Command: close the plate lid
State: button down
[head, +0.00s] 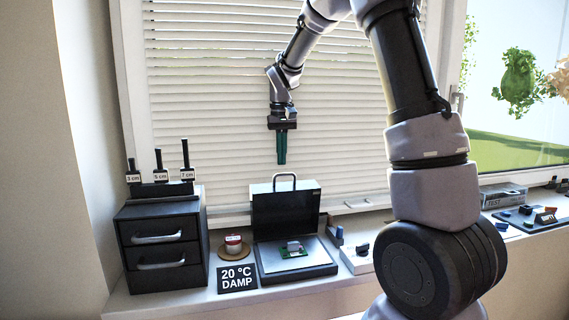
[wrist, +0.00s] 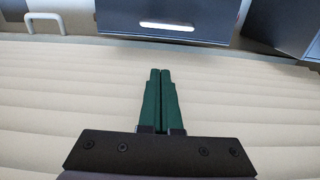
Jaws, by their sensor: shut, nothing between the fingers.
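The plate lid (head: 286,212) is a dark panel standing upright, open, at the back of the plate base (head: 262,264) in the head view. A pale loop handle (head: 285,175) sits on its top edge. A small green circuit board (head: 293,250) with a grey part on it lies on the plate's light surface. My gripper (head: 281,162) points down above the lid's handle in the head view, apart from it, in front of the blinds. Its green fingers are together and empty, as the wrist view (wrist: 159,72) also shows.
A black drawer unit (head: 160,250) stands left of the plate, with upright tools on top. A white block (head: 357,260) is at the right. Window blinds (head: 210,110) rise behind.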

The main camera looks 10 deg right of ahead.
jog(key=shift+s+f, duration=0.3)
jog(key=shift+s, duration=0.7)
jog(key=shift+s+f, duration=0.3)
jog(key=shift+s, duration=0.65)
jog(key=shift+s, duration=0.1)
